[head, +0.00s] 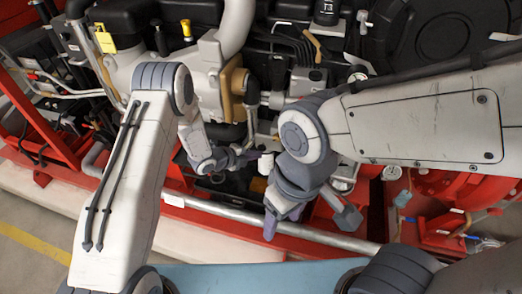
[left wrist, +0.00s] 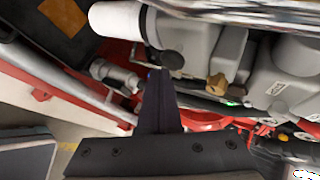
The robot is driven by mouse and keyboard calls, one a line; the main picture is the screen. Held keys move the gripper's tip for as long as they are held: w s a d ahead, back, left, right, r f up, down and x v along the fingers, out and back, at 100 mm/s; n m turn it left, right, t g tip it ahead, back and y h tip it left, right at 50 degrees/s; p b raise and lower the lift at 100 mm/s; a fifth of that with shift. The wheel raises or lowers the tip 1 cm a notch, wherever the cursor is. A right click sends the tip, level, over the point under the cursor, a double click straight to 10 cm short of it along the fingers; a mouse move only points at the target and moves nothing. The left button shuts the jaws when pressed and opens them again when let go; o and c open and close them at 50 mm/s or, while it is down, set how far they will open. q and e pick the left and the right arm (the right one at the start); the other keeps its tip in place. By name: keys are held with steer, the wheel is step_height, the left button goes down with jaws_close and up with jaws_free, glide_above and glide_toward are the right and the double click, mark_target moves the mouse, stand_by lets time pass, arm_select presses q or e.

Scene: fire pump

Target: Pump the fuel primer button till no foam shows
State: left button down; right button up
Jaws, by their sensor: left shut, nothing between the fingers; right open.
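My left gripper (head: 250,157) is shut and empty, reaching in among the engine parts in the head view. In the left wrist view its closed dark fingers (left wrist: 158,85) point at a round black button (left wrist: 172,60) on a grey housing (left wrist: 190,35); this looks like the primer button. The fingertips are at or very close to it; I cannot tell whether they touch. The button is not clear in the head view. A white cylinder (head: 265,164) is right beside the left fingertips. My right gripper (head: 310,222) is open and empty, lower and to the right. I cannot make out any foam.
A red frame (head: 60,130) and a grey pipe (head: 250,214) run along the engine's front. A yellow tag (head: 104,38) and a yellow-handled dipstick (head: 186,28) stand at the upper left. Red pump parts (head: 440,195) are at the right. Hoses and fittings crowd the left gripper.

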arm_select(q)
steer(key=shift+w+d+b, duration=0.3)
steer(key=shift+w+b, duration=0.1)
steer(key=shift+w, duration=0.45)
stand_by(1.0)
steer(key=shift+s+a, duration=0.25)
steer(key=shift+s, duration=0.35)
steer(key=shift+s+a, duration=0.2)
steer(key=shift+s, duration=0.4)
steer(key=shift+s+a, duration=0.25)
steer(key=shift+s, duration=0.55)
steer(key=shift+s+a, duration=0.25)
steer(key=shift+s, duration=0.55)
steer(key=shift+s+a, duration=0.25)
steer(key=shift+s, duration=0.55)
steer(key=shift+r, duration=0.1)
